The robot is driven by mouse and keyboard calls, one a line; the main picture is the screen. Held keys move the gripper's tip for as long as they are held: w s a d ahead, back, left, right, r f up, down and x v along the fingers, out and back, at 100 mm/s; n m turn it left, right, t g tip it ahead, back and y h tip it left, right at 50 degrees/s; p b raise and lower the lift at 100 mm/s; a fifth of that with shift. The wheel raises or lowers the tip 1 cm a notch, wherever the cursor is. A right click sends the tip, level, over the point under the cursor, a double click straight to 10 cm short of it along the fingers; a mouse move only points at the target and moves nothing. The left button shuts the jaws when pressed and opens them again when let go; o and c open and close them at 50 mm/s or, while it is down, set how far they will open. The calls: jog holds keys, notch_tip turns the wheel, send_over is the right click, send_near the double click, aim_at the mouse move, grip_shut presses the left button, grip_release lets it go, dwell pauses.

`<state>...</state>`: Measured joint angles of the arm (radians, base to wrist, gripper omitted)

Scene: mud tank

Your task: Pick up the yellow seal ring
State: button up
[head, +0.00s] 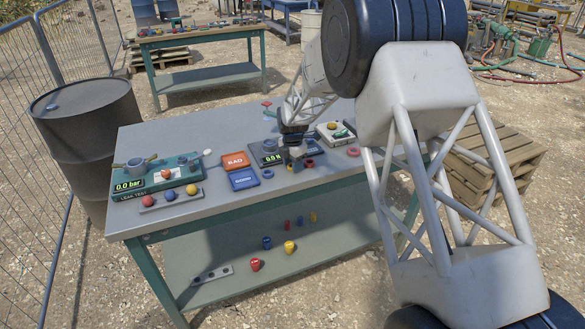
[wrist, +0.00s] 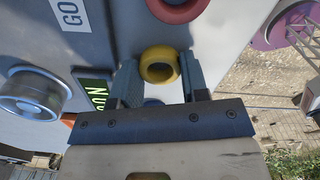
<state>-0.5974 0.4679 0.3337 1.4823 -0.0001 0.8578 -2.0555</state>
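The yellow seal ring (wrist: 160,65) is between the two fingertips of my gripper (wrist: 160,80) in the wrist view. A finger lies against each side of it, with no clear gap, so my gripper looks shut on it. In the head view my gripper (head: 291,150) points down at the right part of the bench, right of the force gauge. The ring is small and partly hidden there. I cannot tell whether it touches the bench top.
A red ring (wrist: 180,6) lies just beyond the yellow one, and a pink ring (head: 353,152) is farther right. The force gauge (head: 268,156) is close on the left. Red (head: 236,161) and blue (head: 243,180) trays are farther left.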

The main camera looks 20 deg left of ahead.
jog(key=c, duration=0.3)
jog(key=shift+r, duration=0.75)
notch_tip(320, 180, up, 2)
jog(key=s+d, duration=0.3)
jog(key=s, duration=0.1)
jog(key=s+d+r, duration=0.1)
jog(key=s+d, duration=0.2)
jog(key=s, duration=0.2)
jog(key=s+d, duration=0.2)
jog(key=s, duration=0.2)
jog(key=shift+s+d+r, duration=0.2)
jog(key=shift+d+r, duration=0.05)
jog(key=shift+d, duration=0.15)
jog(key=shift+w, duration=0.1)
jog(key=w+a+r+n, duration=0.1)
jog(key=w+a+r, duration=0.1)
jog(key=w+a, duration=0.4)
jog(key=w+a+r+n, duration=0.2)
jog(key=w+a, duration=0.5)
jog(key=a, duration=0.1)
jog(key=w+a+r+n, duration=0.1)
jog(key=w+a+r, duration=0.1)
jog(key=w+a, duration=0.5)
jog(key=shift+r, duration=0.4)
